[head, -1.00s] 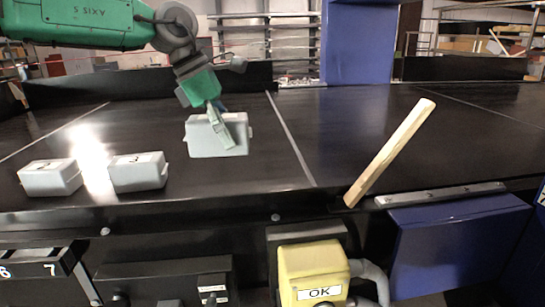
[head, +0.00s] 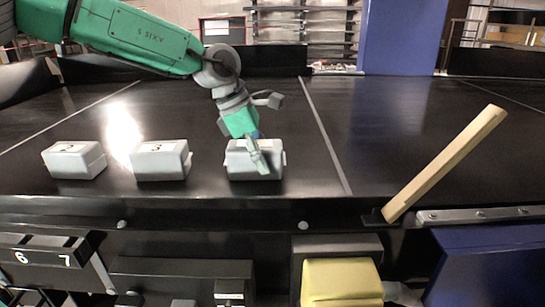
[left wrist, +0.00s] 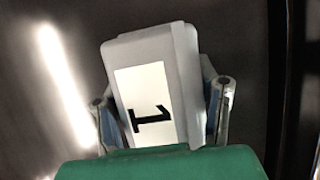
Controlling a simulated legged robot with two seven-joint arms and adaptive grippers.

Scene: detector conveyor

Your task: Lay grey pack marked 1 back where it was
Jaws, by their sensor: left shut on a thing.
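The grey pack marked 1 (head: 240,161) is in my left gripper (head: 258,162), in the head view. The left wrist view shows its white label with a black 1, and the pack (left wrist: 150,45) sits between the two fingers of my left gripper (left wrist: 164,103). The gripper is shut on it from above. The pack is upright, at or just above the dark belt (head: 215,115); I cannot tell if it touches. It lines up with two other grey packs to its left. My right gripper is not in view.
A grey pack marked 3 (head: 160,164) and another grey pack (head: 75,162) with an unclear mark stand to the left. A white line (head: 325,135) crosses the belt to the right. A pale wooden bar (head: 445,165) slants up at the right front. Bare belt lies between.

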